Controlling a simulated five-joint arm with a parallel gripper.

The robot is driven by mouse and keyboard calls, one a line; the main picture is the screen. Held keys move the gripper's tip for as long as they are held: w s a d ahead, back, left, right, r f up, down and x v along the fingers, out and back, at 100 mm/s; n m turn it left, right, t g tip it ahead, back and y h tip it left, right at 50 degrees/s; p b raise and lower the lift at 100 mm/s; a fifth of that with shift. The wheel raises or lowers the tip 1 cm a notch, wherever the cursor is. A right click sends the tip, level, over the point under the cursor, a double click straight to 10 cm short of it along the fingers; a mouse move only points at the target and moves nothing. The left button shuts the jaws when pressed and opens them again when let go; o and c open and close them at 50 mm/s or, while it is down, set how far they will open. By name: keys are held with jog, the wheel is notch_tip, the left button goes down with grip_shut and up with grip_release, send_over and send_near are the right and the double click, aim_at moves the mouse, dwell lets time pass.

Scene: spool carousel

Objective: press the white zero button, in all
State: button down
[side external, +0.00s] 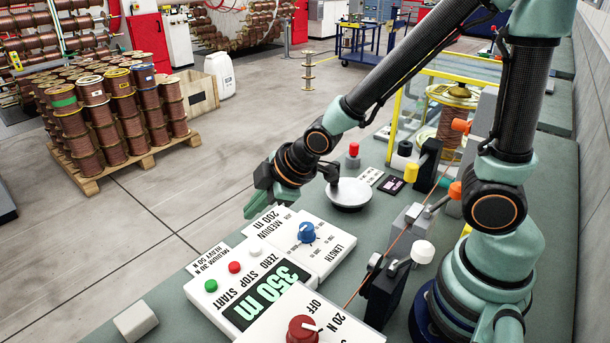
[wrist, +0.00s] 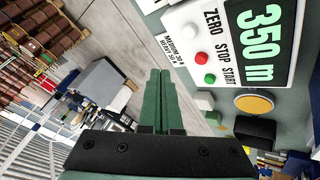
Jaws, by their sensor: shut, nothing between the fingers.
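The white zero button (side external: 255,250) is on the control box (side external: 200,297), in a row with a red stop button (side external: 234,267) and a green start button (side external: 211,285). In the wrist view the white button (wrist: 190,30) is to the upper right of the fingertips. The display (side external: 263,297) reads 350 m. My gripper (side external: 251,211) is shut and empty, its green fingers pointing down and left, above and apart from the box, on its far side. In the wrist view its fingertips (wrist: 160,72) are side by side over the floor beside the box edge.
A length panel with a blue knob (side external: 307,232) stands beside the buttons. A red knob (side external: 302,329) is on the nearer panel. A round metal disc (side external: 349,193) and a red button (side external: 353,149) are farther back. A small grey block (side external: 135,321) stands at lower left.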

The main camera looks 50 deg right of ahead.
aim_at(260, 248)
jog(key=shift+f, duration=3.25)
jog(key=shift+f, duration=0.15)
jog(key=shift+d+f, duration=0.1)
jog(key=shift+f, duration=0.2)
jog(key=shift+f, duration=0.5)
jog(key=shift+r, duration=0.1)
dwell(0.4)
jog(key=shift+r, duration=0.85)
jog(key=shift+r, duration=2.5)
jog(key=shift+r, duration=0.1)
